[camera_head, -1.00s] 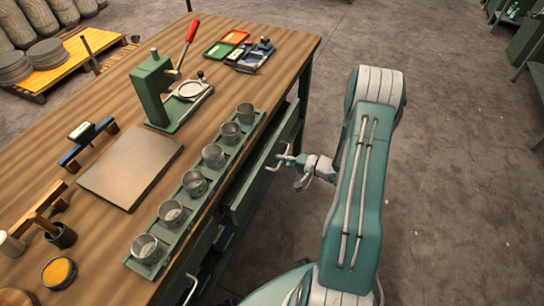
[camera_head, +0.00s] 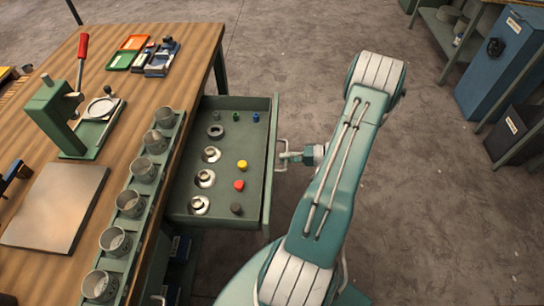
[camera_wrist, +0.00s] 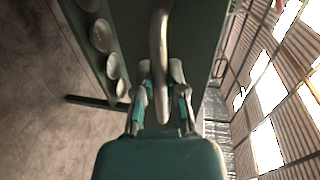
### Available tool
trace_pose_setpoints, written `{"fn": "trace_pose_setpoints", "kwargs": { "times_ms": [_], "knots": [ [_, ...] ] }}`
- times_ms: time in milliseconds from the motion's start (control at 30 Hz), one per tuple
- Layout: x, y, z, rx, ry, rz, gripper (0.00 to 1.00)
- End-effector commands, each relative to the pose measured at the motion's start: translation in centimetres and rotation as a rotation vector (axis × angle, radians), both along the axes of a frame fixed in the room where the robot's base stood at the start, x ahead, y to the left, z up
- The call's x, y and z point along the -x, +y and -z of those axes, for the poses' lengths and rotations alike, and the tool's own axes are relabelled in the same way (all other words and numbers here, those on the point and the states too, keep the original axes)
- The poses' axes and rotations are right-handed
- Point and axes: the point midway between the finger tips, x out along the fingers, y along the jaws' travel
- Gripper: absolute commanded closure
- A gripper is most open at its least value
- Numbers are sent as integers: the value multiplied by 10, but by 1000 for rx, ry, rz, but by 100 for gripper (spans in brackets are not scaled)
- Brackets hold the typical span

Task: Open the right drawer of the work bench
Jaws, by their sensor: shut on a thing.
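The right drawer (camera_head: 225,165) of the work bench (camera_head: 200,45) is pulled well out. Inside it lie several metal rings and small coloured knobs in yellow, red, green, blue and dark tones. Its handle (camera_head: 281,155) is on the front panel at the right. My gripper (camera_head: 290,156) is at this handle, shut on it. In the wrist view the grey curved handle (camera_wrist: 160,45) runs between the two fingers of my gripper (camera_wrist: 160,85), against the green drawer front. The exact finger contact is partly hidden by the handle.
A row of metal cups (camera_head: 130,203) stands in a green tray along the bench edge. A green press (camera_head: 60,115) with a red lever, a flat plate (camera_head: 55,205) and coloured trays (camera_head: 135,42) are on the bench top. The floor (camera_head: 440,200) to the right is clear. A blue cabinet (camera_head: 505,60) stands far right.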

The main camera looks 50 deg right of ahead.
Motion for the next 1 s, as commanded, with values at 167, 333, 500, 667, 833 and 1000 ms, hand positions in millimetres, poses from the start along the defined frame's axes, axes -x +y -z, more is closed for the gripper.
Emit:
{"fn": "trace_pose_setpoints", "kwargs": {
  "times_ms": [167, 333, 500, 667, 833, 1000],
  "knots": [
    [8, -4, 4, -2, 10, -1, 100],
    [9, -4, 4, -3, 10, -3, 100],
    [9, -4, 4, -3, 10, -3, 100],
    [9, -4, 4, -2, 9, -4, 49],
    [8, -5, 2, 0, 5, -2, 49],
    [9, -6, 1, 1, 4, -1, 49]
  ]
}}
